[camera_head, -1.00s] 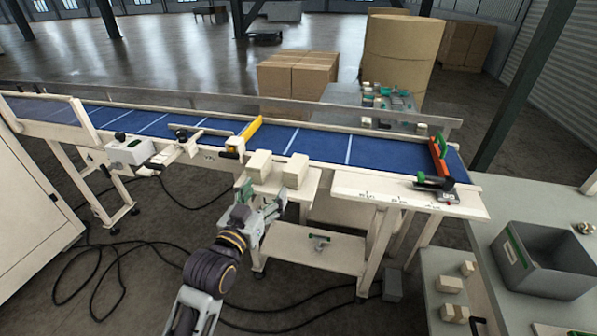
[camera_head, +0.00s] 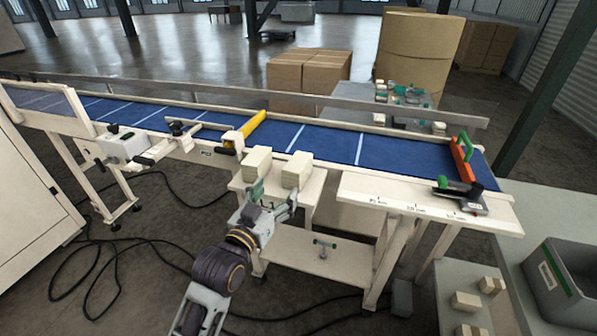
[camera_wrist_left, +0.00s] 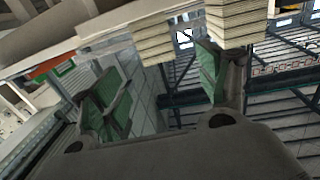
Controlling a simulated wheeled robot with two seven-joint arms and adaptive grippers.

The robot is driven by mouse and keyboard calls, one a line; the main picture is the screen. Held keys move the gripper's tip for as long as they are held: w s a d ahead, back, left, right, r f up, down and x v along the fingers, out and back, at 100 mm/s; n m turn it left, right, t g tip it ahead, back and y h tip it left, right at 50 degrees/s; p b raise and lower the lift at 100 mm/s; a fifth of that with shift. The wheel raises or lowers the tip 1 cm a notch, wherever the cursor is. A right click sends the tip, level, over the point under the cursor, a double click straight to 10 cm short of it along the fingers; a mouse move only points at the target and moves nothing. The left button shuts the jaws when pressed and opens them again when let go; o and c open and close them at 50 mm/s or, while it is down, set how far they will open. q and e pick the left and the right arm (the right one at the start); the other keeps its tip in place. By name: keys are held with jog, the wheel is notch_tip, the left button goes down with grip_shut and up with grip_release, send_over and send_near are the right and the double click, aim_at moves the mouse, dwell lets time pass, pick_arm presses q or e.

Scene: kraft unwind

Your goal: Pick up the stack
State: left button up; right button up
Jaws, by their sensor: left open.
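Two cream-coloured stacks of layered sheets sit side by side on a small shelf at the conveyor's front edge: the left stack (camera_head: 257,161) and the right stack (camera_head: 297,169). In the left wrist view, layered stacks (camera_wrist_left: 237,22) show at the top, beyond the fingers. My left gripper (camera_head: 274,196) is open and empty, its fingers just in front of the stacks at the shelf's front edge. Its green finger pads also show in the left wrist view (camera_wrist_left: 160,88), with nothing between them. I cannot tell whether a finger touches a stack. My right gripper is out of view.
The blue conveyor (camera_head: 330,143) runs behind the shelf, with a yellow bar (camera_head: 252,129) across it. A clamp device (camera_head: 460,192) sits on the table at right. A grey bin (camera_head: 562,285) and several small blocks are at lower right. Cables lie on the floor.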

aim_at(289, 175)
pick_arm(q)
jog(key=shift+x, duration=3.9)
jog(key=shift+w+d+p, duration=0.25)
jog(key=shift+w+p, duration=0.05)
jog(key=shift+w, duration=0.1)
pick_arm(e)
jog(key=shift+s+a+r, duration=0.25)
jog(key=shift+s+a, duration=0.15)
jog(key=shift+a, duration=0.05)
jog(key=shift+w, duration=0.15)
